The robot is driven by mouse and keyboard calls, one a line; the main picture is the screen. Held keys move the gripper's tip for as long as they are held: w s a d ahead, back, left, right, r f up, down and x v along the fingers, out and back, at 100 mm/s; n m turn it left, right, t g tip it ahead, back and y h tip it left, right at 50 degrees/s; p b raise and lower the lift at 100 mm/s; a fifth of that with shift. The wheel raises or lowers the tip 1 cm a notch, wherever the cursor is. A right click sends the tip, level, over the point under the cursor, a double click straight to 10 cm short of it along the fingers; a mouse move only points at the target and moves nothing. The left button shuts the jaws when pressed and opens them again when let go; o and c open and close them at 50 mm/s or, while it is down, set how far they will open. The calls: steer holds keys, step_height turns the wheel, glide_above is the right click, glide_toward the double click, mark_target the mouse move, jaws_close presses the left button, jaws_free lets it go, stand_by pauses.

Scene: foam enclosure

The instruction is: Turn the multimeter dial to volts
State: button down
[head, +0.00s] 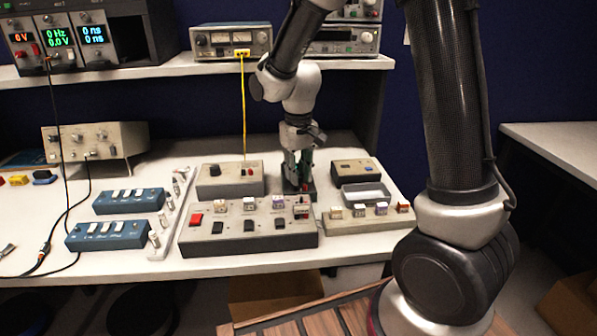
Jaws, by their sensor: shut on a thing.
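My gripper (299,180) points down at the middle of the bench, between two grey control boxes. It is shut on a small dark object (307,191) that stands on the bench. Green and red spots show by the fingers. The fingers and arm cover most of this object, so I cannot tell whether it is the multimeter or which part is gripped. No dial marking for volts is readable. On the upper shelf at the left, a display unit (57,38) shows a red "0 V", a green "0 Hz 0.0 V" and a blue "0 ns".
A wide grey switch box (250,241) is in front of my gripper. A smaller grey box (230,180) is to its left, and a tray (366,194) is to its right. Blue switch boxes (108,235) and black cables are at the left. A yellow cable (243,110) hangs from the shelf.

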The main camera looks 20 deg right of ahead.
steer(key=c, duration=1.2)
jaws_free()
step_height(320, 180, up, 12)
steer(key=shift+f, duration=0.1)
steer(key=s+d+r+t, duration=0.1)
steer(key=s+d, duration=0.4)
steer(key=s, duration=0.2)
steer(key=s+d+r+m+t, duration=0.1)
steer(key=s+d+r+t, duration=0.1)
steer(key=s+d, duration=0.3)
steer(key=s+d+r+m+t, duration=0.1)
steer(key=s+d, duration=0.4)
steer(key=s, duration=0.5)
steer(key=shift+r, duration=0.7)
